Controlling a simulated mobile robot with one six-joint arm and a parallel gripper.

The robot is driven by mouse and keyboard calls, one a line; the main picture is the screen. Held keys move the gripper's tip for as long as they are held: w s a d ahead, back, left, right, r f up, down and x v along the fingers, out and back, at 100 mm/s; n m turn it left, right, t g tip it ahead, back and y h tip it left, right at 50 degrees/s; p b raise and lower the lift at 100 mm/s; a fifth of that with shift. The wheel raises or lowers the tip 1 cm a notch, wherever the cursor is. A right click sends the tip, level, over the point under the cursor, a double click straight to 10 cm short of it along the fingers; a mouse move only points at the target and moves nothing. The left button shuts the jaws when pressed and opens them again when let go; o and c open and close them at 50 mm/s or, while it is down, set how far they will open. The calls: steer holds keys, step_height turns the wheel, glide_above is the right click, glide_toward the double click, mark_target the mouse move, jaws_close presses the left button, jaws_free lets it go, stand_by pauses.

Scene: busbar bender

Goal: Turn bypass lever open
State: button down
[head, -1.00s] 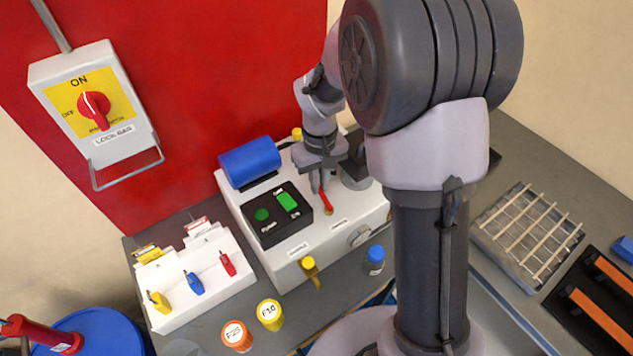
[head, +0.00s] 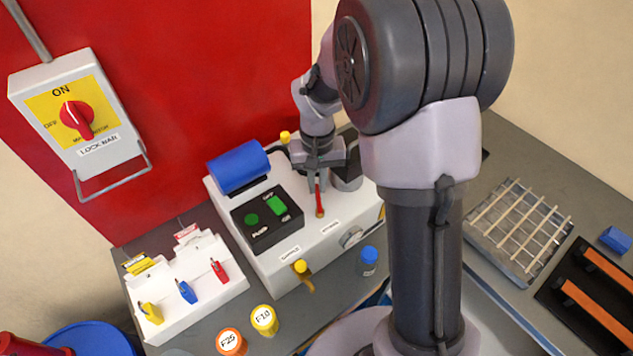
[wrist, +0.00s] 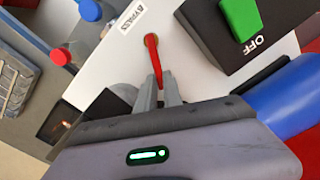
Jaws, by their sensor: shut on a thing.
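The red bypass lever (head: 319,202) sits on the white top of the bender unit (head: 318,238), to the right of the black button panel. In the wrist view the lever (wrist: 154,58) runs from a round pivot near the BYPASS label (wrist: 137,17) to between my fingers. My gripper (head: 317,178) is shut on the lever's free end, and it also shows in the wrist view (wrist: 162,90). The fingers hide the end of the lever.
The button panel (head: 267,219) and a blue cylinder (head: 238,167) stand left of my gripper. A lockout switch box (head: 80,110) hangs on the red wall panel. A padlock rack (head: 187,290), jars and a wire-topped tray (head: 517,230) are around the bench.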

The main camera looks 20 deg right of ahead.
mark_target(317, 189)
steer(key=c, duration=1.5)
jaws_free()
step_height(317, 189, up, 17)
steer(key=p, duration=0.5)
steer(key=shift+r+p, duration=0.2)
steer(key=shift+p, duration=0.2)
